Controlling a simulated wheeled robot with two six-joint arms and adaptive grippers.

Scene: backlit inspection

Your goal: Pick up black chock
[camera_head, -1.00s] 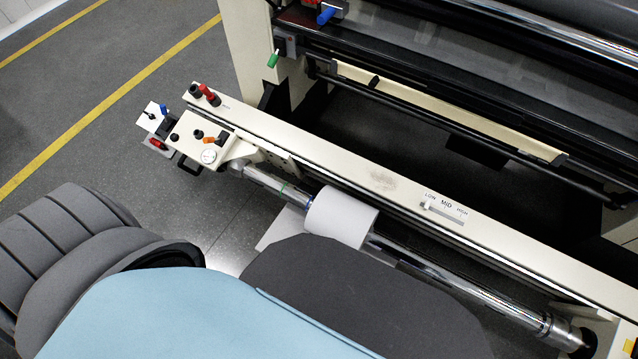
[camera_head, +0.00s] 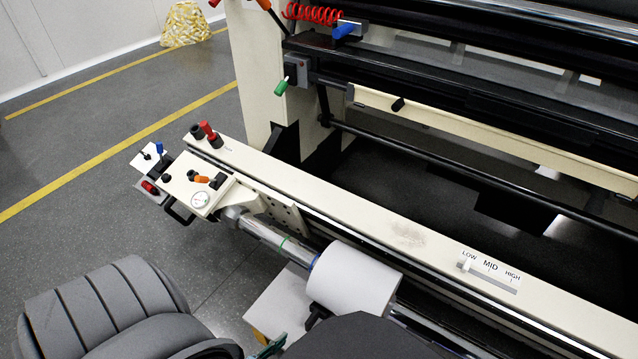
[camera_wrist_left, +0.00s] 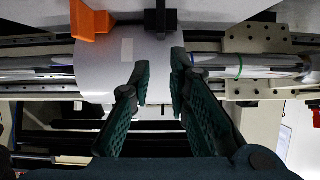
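In the left wrist view the black chock (camera_wrist_left: 160,21) sits at the top, against the white roll (camera_wrist_left: 105,70). An orange chock (camera_wrist_left: 92,22) is to its left. My left gripper (camera_wrist_left: 160,72) is open, its two green fingers apart with nothing between them; the black chock is beyond the fingertips, roughly in line with the gap. In the head view only a bit of my green left gripper (camera_head: 270,347) shows at the bottom, near the white roll (camera_head: 352,278); my arm hides most of it. My right gripper is in neither view.
The roll is on a metal shaft (camera_head: 268,236) along a cream machine rail (camera_head: 330,212). A pale plate (camera_head: 282,305) lies below the roll. A control box (camera_head: 196,185) with knobs stands at the rail's left end. Open floor (camera_head: 110,175) is on the left.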

